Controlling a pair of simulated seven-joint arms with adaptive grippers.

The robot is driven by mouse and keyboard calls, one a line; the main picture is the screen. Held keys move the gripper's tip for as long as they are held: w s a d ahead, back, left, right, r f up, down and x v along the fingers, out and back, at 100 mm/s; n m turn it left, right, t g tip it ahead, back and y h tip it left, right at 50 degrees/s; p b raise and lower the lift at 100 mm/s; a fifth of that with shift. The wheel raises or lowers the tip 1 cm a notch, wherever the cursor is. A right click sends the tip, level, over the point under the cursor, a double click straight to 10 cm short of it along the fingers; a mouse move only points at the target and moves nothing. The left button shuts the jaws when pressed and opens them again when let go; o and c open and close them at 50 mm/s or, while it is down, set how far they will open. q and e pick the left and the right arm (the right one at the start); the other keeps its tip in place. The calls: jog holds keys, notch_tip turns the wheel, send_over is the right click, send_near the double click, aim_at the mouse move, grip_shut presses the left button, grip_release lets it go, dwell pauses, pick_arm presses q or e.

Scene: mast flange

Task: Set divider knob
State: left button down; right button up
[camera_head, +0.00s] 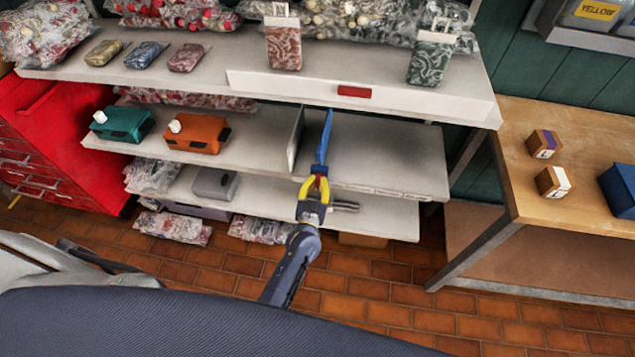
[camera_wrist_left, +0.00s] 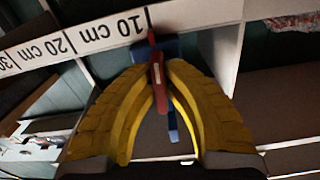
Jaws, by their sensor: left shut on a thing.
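My left gripper (camera_head: 317,188) has yellow fingers and is at the front edge of the middle shelf (camera_head: 400,160). In the left wrist view the fingers (camera_wrist_left: 160,85) close from both sides on a small red knob (camera_wrist_left: 157,72). A blue piece (camera_wrist_left: 143,50) sits behind the knob, close to the 10 cm mark of a white scale strip (camera_wrist_left: 85,38). In the head view a long blue bar (camera_head: 324,135) runs back over the shelf, with red at its near end. A pale upright divider panel (camera_head: 295,138) stands just left of it. My right gripper is not in view.
Left on the middle shelf are a teal box (camera_head: 122,124) and an orange box (camera_head: 196,134). The shelf right of the blue bar is bare. A wooden table (camera_head: 590,150) with small boxes stands right.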

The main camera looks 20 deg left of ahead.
pick_arm(q)
jog(key=shift+n, duration=0.7)
jog(key=c, duration=1.5)
grip_release()
jog(key=shift+o, duration=0.2)
jog(key=s+d, duration=0.1)
jog(key=s, duration=1.1)
jog(key=shift+d, duration=0.1)
